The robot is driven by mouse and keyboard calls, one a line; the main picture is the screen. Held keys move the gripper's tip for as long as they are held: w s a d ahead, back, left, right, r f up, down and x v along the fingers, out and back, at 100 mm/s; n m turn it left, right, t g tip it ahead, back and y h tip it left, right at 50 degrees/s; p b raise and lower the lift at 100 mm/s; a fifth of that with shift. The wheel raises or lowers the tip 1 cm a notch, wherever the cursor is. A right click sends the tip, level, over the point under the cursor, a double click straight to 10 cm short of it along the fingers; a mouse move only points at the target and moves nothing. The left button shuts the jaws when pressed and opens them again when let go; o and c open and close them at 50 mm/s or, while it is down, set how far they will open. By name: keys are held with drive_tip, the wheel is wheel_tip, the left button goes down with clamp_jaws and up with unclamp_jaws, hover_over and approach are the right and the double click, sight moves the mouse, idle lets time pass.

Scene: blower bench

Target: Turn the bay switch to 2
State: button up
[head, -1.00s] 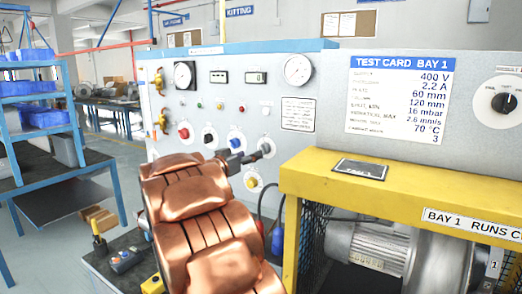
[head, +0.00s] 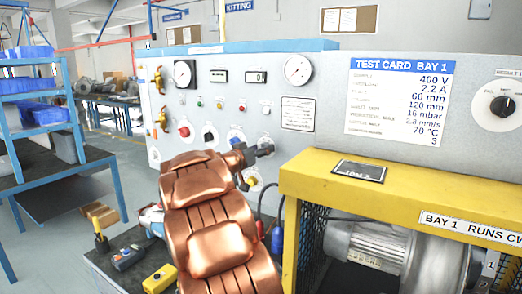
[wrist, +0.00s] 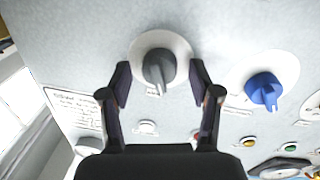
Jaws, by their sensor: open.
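A dark grey rotary knob (wrist: 158,68) on a white round plate shows in the wrist view, its handle pointing down in that picture. Its markings are too small to read. My gripper (wrist: 160,76) is open, with one finger on each side of the knob and a visible gap on both sides. I cannot tell how deep the fingertips reach. In the head view my gripper (head: 258,152) is at the panel's lower right and hides this knob. No readable label shows which knob is the bay switch.
A blue knob (wrist: 264,90) sits right of the grey one in the wrist view. A yellow knob (head: 251,182) is below my gripper. A yellow-framed blower stand (head: 390,190) is close on the right. A black dial (head: 503,104) is at the far right.

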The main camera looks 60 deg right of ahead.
drive_tip(key=shift+c, duration=0.2)
drive_tip(key=c, duration=1.1)
drive_tip(key=shift+m+p, duration=0.3)
drive_tip(key=shift+m, duration=0.1)
drive_tip(key=shift+s+m+t+y+b, duration=0.1)
drive_tip(key=shift+m+t+y+b, duration=0.2)
drive_tip(key=shift+m+b, duration=2.35)
drive_tip(key=m+p, duration=0.2)
drive_tip(key=shift+r+m, duration=0.15)
drive_tip(key=shift+m, duration=0.2)
